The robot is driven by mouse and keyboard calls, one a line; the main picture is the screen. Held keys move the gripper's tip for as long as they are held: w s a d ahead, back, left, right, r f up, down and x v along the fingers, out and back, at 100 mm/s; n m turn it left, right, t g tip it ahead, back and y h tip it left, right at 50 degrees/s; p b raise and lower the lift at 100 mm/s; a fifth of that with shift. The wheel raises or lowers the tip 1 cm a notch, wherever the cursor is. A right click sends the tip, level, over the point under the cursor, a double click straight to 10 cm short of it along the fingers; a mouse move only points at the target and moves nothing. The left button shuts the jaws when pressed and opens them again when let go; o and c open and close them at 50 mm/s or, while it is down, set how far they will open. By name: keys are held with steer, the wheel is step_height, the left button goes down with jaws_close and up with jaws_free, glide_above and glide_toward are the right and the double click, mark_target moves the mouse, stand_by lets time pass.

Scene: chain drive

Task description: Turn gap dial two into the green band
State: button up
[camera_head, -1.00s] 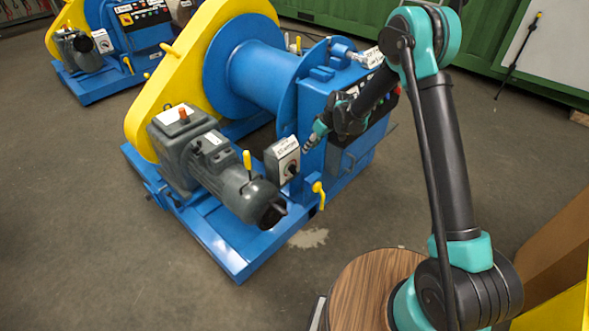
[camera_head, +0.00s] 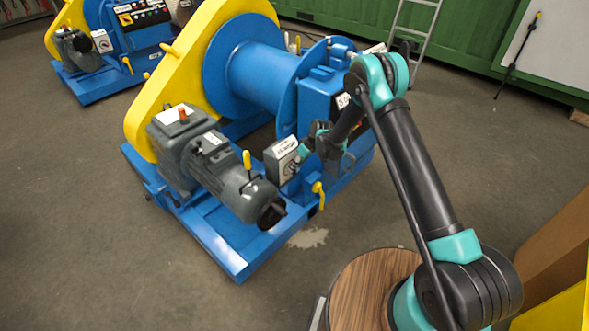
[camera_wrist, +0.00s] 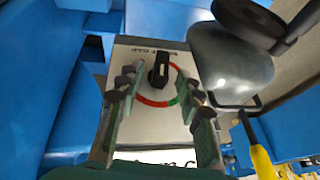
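The gap dial, a black knob (camera_wrist: 159,70) with a white mark, sits on a pale plate (camera_wrist: 148,124) under a label that is hard to read. A red arc with a short green band (camera_wrist: 174,101) at its lower right curves around it. The knob stands roughly upright in the wrist view, away from the green. In the head view the dial box (camera_head: 281,158) is on the blue machine's near side. My gripper (camera_wrist: 158,82) is open, one finger each side of the knob, with gaps visible. In the head view my gripper (camera_head: 304,150) is close by the box, partly hidden by its wrist.
A grey motor (camera_head: 235,180) with a yellow lever (camera_head: 247,160) stands left of the dial box. A yellow handle (camera_head: 318,192) juts out below right. The blue drum (camera_head: 262,75) is behind. The floor in front is clear. A second similar machine (camera_head: 105,45) stands at the far left.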

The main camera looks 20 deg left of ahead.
steer(key=shift+x, duration=1.25)
jaws_close()
